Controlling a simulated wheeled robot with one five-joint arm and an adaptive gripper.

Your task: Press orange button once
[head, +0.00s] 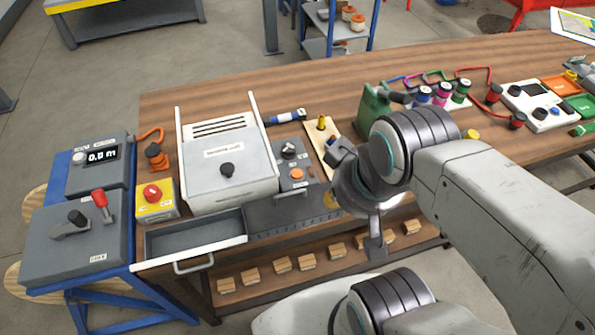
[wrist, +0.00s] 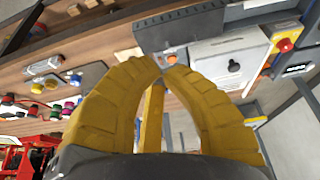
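The orange button (head: 297,174) is a round button on a small grey control box (head: 287,157), just right of the white box in the head view. A dark knob (head: 288,151) sits above it and a small reddish part (head: 311,172) beside it. In the wrist view the orange button (wrist: 172,59) shows just beyond the tips of my gripper (wrist: 161,68). The gripper's yellow fingers curve inward and their tips come together with nothing seen between them. The tips look apart from the button, but the exact gap cannot be told. In the head view my arm hides most of the gripper.
The white lidded box (head: 230,160) with a black knob stands left of the control box. A yellow box with a red button (head: 152,191) is further left. An open grey drawer (head: 195,235) juts out in front. Wired coloured terminals (head: 440,94) stand to the right.

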